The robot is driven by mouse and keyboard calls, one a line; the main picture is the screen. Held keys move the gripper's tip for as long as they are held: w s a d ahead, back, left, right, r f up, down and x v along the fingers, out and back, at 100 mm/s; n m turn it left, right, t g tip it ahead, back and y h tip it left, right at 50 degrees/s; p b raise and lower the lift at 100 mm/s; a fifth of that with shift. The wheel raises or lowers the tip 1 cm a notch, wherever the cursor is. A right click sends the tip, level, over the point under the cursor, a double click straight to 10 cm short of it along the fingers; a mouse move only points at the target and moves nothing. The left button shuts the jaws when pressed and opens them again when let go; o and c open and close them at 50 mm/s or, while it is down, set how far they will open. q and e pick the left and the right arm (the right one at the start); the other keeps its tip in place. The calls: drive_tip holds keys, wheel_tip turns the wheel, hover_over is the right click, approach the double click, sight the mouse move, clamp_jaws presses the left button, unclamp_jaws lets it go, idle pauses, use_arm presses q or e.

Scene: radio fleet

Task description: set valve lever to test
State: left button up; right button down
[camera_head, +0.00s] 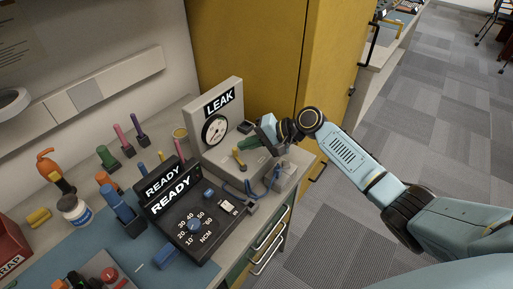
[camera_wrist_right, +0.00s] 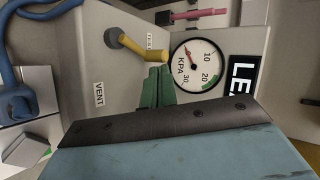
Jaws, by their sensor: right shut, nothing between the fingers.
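The leak tester (camera_head: 225,113) is a grey box with a LEAK sign and a round gauge (camera_head: 215,130). Its yellow valve lever (camera_head: 238,158) stands on the top of the low front part. In the right wrist view, the lever (camera_wrist_right: 138,46) points from its pivot towards the gauge (camera_wrist_right: 195,65). A VENT label (camera_wrist_right: 99,94) lies to one side; a second small label by the lever is too small to read surely. My right gripper (camera_head: 248,143) is shut and empty, its green fingertips (camera_wrist_right: 157,80) close beside the lever's tip. I cannot tell whether they touch. My left gripper is not in view.
A black READY unit (camera_head: 190,218) with a blue knob stands left of the tester. A blue cable (camera_head: 236,188) and a small grey box (camera_head: 284,178) lie at the bench's front edge. Several coloured tools stand at the left. A yellow cabinet (camera_head: 255,50) rises behind.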

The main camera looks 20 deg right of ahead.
sight(261, 156)
drive_tip(key=shift+s+p, duration=0.65)
drive_tip(key=shift+s, duration=0.1)
drive_tip(key=shift+d, duration=0.35)
drive_tip(key=d+b, duration=0.1)
drive_tip(key=d, duration=0.1)
drive_tip(key=shift+d+f, duration=0.1)
drive_tip(key=shift+d, duration=0.3)
drive_tip(key=d+r, duration=0.5)
drive_tip(key=d, duration=0.4)
drive_tip(key=shift+s+b, duration=0.15)
drive_tip(key=shift+b, duration=0.15)
